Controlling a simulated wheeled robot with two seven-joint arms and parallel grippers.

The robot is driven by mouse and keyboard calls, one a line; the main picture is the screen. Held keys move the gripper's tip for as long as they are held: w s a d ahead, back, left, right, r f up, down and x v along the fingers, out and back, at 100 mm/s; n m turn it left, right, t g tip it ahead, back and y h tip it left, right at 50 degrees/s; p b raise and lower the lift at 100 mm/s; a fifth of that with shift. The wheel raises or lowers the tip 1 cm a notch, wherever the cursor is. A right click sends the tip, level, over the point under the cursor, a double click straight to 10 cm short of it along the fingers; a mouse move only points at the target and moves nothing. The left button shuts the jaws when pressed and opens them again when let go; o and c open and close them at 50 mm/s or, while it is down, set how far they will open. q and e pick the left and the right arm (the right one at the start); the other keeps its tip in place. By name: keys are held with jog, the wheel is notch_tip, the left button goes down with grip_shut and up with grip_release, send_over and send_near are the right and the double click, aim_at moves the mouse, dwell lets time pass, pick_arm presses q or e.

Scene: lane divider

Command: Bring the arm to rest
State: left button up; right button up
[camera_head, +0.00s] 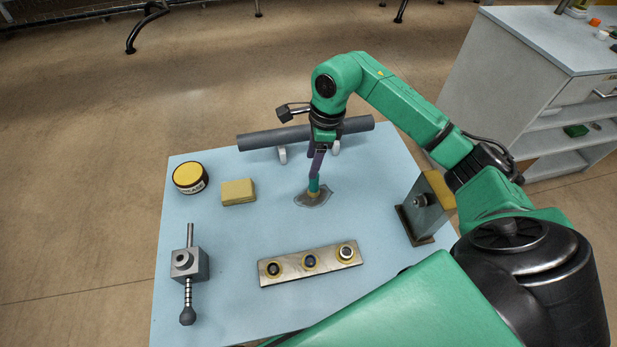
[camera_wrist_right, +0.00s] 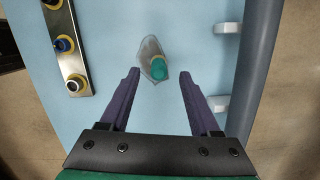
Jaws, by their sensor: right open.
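My right gripper (camera_head: 316,172) points down above the middle of the light blue table (camera_head: 210,230). Its purple fingers are apart and empty in the right wrist view (camera_wrist_right: 159,74). A small teal piece with a yellow collar (camera_head: 314,187) stands on a grey, irregular patch (camera_head: 318,199) below the fingertips. In the right wrist view the teal piece (camera_wrist_right: 159,69) shows between the two fingertips, apart from both. The height gap is hard to tell. My left gripper is not in view.
A grey pipe (camera_head: 270,138) lies on white supports behind the gripper. A metal plate with three rings (camera_head: 290,268) lies in front. A metal bracket (camera_head: 424,212) stands right. A yellow block (camera_head: 238,191), a yellow-lidded jar (camera_head: 190,177) and a plunger fixture (camera_head: 189,264) stand left.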

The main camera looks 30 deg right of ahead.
jog(key=shift+s+d+r, duration=0.1)
jog(key=shift+d+r, duration=0.05)
jog(key=shift+r, duration=0.7)
jog(key=shift+d+r, duration=0.15)
jog(key=shift+r, duration=0.7)
